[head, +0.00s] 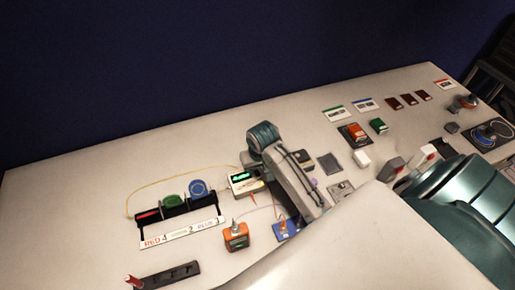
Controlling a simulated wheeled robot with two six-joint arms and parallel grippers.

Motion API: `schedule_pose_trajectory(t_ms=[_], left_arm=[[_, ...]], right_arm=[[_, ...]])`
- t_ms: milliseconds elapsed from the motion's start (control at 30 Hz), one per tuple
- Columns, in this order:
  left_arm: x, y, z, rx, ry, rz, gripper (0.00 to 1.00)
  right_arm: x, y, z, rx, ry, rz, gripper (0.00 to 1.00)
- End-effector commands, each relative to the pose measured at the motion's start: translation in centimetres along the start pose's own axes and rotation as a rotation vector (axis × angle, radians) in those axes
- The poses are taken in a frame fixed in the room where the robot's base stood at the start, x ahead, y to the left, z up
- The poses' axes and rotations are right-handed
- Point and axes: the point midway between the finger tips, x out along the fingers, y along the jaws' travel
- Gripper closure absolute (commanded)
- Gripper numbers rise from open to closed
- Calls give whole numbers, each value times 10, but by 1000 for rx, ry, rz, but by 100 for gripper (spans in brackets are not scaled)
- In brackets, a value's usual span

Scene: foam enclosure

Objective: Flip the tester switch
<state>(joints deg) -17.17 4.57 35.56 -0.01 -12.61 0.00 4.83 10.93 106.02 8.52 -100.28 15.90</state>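The tester appears to be the small pale box with a lit green screen (245,181) in the middle of the table. A yellow wire runs from it to the left, and thin leads run down from its front. I cannot make out its switch at this size. My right arm reaches in from the right, and its wrist bends down just behind the tester. The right gripper (247,161) is at the tester's back edge, mostly hidden by the wrist. I cannot tell whether it touches the box or whether its fingers are open. My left gripper is not in view.
A black rack (151,215) with green and blue round pieces stands left of the tester. An orange box (236,238) and a blue block (285,231) are in front. A black strip (165,277) lies front left. Several small boxes and cards are at right. The back left is clear.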

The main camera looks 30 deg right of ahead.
Motion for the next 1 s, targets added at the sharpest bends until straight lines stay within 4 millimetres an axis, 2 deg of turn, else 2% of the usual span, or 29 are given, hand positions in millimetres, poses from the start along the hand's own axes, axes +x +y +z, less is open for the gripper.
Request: schedule_pose_trajectory(t_ms=[333,400,600,1000], left_arm=[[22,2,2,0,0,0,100],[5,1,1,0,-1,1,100],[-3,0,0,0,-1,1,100],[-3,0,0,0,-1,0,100]], right_arm=[[-70,0,0,-1,7,0,62],[-85,0,0,-1,1,0,62],[-96,0,0,-1,0,0,62],[-96,0,0,-1,0,0,62]])
